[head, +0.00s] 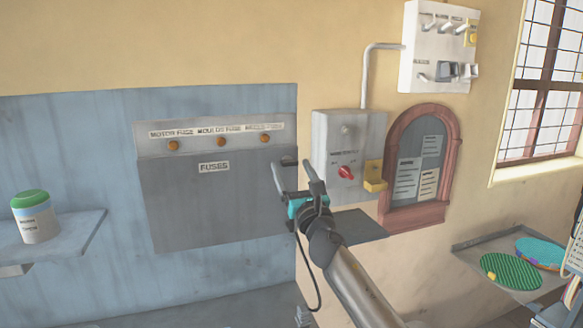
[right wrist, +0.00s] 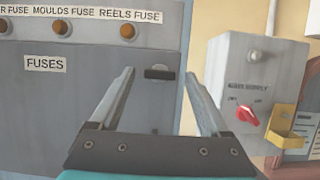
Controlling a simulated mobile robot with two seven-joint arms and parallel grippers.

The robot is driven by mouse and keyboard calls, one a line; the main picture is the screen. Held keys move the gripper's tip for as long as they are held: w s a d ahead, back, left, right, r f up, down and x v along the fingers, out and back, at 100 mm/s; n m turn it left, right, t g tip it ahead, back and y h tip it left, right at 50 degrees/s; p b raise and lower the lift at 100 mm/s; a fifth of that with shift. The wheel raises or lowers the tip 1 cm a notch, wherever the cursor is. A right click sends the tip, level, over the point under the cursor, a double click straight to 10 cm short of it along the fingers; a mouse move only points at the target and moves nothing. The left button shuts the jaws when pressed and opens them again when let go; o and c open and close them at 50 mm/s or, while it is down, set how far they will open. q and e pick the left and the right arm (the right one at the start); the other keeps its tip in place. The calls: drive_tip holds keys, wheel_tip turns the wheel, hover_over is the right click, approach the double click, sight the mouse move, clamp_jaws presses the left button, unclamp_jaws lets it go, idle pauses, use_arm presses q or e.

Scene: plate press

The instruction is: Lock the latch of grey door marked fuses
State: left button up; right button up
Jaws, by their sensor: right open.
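The grey door (head: 215,205) marked FUSES is in the middle of the head view, closed flat under a strip with several orange knobs. Its label also shows in the right wrist view (right wrist: 45,64). The latch (right wrist: 160,73), a dark flat handle lying level at the door's right edge, shows between my fingers in the right wrist view. In the head view it (head: 289,162) is just above my right gripper. My right gripper (head: 295,168) is open and empty, in front of the latch; contact cannot be told. My left gripper is not in view.
Right of the door is a grey switch box (head: 336,130) with a red knob and yellow bracket (head: 374,177). A shelf with a jar (head: 35,218) is at left. A tray (head: 480,243) with round mats is at lower right.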

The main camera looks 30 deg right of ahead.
drive_tip(key=shift+w+d+r, duration=0.1)
drive_tip(key=shift+w+r, duration=0.1)
drive_tip(key=shift+w, duration=0.25)
drive_tip(key=shift+c, duration=0.2)
clamp_jaws()
